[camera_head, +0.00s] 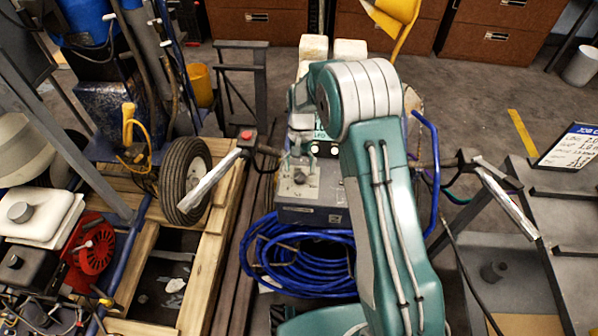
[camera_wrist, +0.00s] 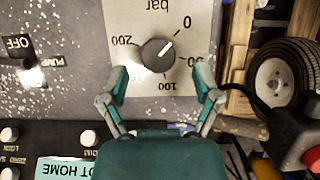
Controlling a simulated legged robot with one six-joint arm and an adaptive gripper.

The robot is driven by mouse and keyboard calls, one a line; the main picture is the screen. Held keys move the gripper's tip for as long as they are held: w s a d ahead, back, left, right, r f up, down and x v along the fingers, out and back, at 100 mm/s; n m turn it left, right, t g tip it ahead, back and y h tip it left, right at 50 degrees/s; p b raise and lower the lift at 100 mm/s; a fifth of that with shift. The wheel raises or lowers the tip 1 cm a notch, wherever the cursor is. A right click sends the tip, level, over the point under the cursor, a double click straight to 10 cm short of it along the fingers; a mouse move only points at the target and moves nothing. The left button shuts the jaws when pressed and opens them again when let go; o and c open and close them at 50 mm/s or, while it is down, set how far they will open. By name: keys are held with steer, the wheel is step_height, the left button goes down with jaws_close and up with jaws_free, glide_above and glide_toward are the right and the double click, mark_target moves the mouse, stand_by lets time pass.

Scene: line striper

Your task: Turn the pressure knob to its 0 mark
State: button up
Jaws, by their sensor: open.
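The dark round pressure knob (camera_wrist: 158,55) sits on a pale dial plate (camera_wrist: 142,12) marked "bar" in the wrist view. Its white pointer line points up and right, roughly toward the 0 mark (camera_wrist: 187,22); exact alignment is hard to tell. The 200 mark is at left and the 100 mark below. My gripper (camera_wrist: 160,72) is open, with one finger on each side of the knob and visible space between each finger and the knob. In the head view the knob (camera_head: 299,177) is small and its pointer cannot be read.
A switch (camera_wrist: 32,76) marked OFF and PUMP stands left of the dial. Several white buttons (camera_wrist: 88,138) sit below. In the head view a coiled blue hose (camera_head: 300,262) hangs below the panel, and a handlebar (camera_head: 212,186) and wheel (camera_head: 184,180) stand left.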

steer(key=v, duration=0.9)
steer(key=shift+r, duration=0.4)
steer(key=shift+w, duration=0.15)
steer(key=s+d+r+n+t, duration=0.1)
steer(key=s+d+r+t, duration=0.2)
steer(key=s+r, duration=0.5)
steer(key=s+d+r+t, duration=0.25)
steer(key=s+r, duration=0.25)
steer(key=r, duration=0.5)
steer(key=s+d+t, duration=0.2)
steer(key=s, duration=0.6)
steer(key=s+d+n+t, duration=0.1)
steer(key=s+t, duration=0.1)
steer(key=s, duration=0.7)
steer(key=shift+s+d+r+t+h, duration=0.25)
steer(key=shift+d+t+h, duration=0.1)
steer(key=shift+d+h, duration=0.05)
